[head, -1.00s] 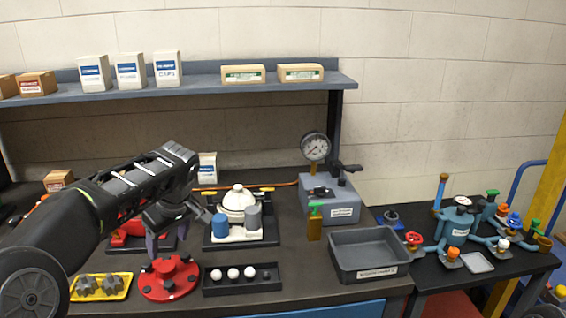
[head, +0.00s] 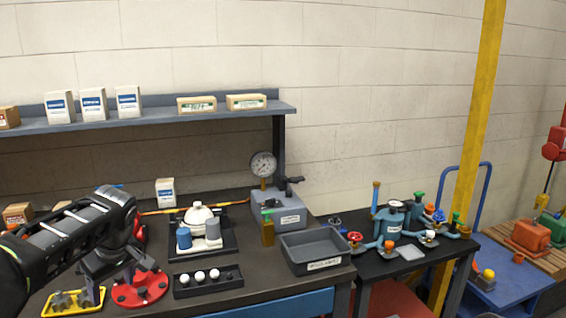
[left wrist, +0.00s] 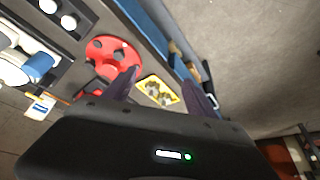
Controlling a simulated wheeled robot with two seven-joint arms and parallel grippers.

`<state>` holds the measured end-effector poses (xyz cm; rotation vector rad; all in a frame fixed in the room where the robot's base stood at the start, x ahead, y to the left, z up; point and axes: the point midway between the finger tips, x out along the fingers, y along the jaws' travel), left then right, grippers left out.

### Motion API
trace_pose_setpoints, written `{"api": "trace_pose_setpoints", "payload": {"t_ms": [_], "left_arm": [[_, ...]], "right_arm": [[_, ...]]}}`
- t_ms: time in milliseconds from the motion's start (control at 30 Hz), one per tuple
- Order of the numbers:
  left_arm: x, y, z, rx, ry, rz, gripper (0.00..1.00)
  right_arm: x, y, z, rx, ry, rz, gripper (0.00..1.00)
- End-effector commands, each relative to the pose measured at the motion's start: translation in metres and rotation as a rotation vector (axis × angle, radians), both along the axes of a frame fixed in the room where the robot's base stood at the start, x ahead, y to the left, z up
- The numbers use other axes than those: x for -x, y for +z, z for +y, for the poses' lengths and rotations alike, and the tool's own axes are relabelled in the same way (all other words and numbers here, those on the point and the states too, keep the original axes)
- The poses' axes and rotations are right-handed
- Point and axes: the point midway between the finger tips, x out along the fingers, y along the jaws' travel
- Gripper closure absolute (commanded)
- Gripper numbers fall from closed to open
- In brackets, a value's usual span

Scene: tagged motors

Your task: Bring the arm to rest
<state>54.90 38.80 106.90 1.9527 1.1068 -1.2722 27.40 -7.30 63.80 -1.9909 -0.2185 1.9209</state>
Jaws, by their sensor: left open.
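My left gripper (head: 118,270) is open and empty, and its arm comes in from the left over the bench. In the head view it hangs over or in front of the red round flange (head: 140,291) and the yellow tray (head: 73,303) with grey gear-like parts. In the left wrist view its two dark fingers (left wrist: 162,90) stand wide apart. The red flange (left wrist: 112,58) and the yellow tray (left wrist: 157,91) show beyond them, with nothing gripped. Its exact height above the bench is hard to tell. My right gripper is not in view.
A black rack (head: 208,284) with white balls and a white-domed assembly (head: 199,220) stand right of the arm. Further right are a gauge unit (head: 277,207), a grey bin (head: 318,252) and a side table (head: 412,263) with a valve assembly. A shelf (head: 215,113) with boxes runs above.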

Motion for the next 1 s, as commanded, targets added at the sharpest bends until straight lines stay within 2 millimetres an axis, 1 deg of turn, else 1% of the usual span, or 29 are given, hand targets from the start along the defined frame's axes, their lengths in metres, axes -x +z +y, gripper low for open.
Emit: {"api": "trace_pose_setpoints", "payload": {"t_ms": [133,233,367,467,567,600,667,700,767,800,867,900,967,1000], "left_arm": [[-0.019,-0.003,-0.011,0.009,-0.12,-0.043,0.34],[-0.032,-0.009,-0.024,0.022,-0.215,-0.075,0.34],[-0.049,-0.028,-0.051,0.048,-0.368,-0.115,0.34],[-0.059,-0.053,-0.079,0.075,-0.494,-0.14,0.34],[-0.065,-0.085,-0.11,0.108,-0.617,-0.165,0.34],[-0.065,-0.103,-0.126,0.126,-0.671,-0.172,0.34],[-0.062,-0.133,-0.151,0.155,-0.749,-0.186,0.34],[-0.057,-0.157,-0.169,0.179,-0.802,-0.194,0.34],[-0.043,-0.196,-0.198,0.215,-0.874,-0.207,0.34],[-0.03,-0.222,-0.215,0.239,-0.913,-0.213,0.34],[-0.006,-0.26,-0.238,0.27,-0.955,-0.215,0.34],[0.014,-0.283,-0.251,0.29,-0.975,-0.211,0.34],[0.047,-0.317,-0.267,0.316,-0.993,-0.193,0.34],[0.072,-0.337,-0.276,0.333,-0.998,-0.173,0.34]], "right_arm": [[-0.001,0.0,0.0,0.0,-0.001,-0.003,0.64],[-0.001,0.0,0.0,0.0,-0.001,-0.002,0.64],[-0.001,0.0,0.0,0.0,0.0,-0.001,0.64],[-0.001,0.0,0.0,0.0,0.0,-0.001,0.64],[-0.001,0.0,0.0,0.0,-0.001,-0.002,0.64],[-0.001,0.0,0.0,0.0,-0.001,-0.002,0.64],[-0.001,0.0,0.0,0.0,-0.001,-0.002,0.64],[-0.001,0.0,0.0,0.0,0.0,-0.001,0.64],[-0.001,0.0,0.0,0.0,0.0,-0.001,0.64],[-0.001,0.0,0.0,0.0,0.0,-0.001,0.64],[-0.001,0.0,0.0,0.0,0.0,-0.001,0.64],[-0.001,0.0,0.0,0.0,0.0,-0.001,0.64],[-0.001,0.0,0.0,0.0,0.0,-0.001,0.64],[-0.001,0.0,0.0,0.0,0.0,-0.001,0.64]]}}
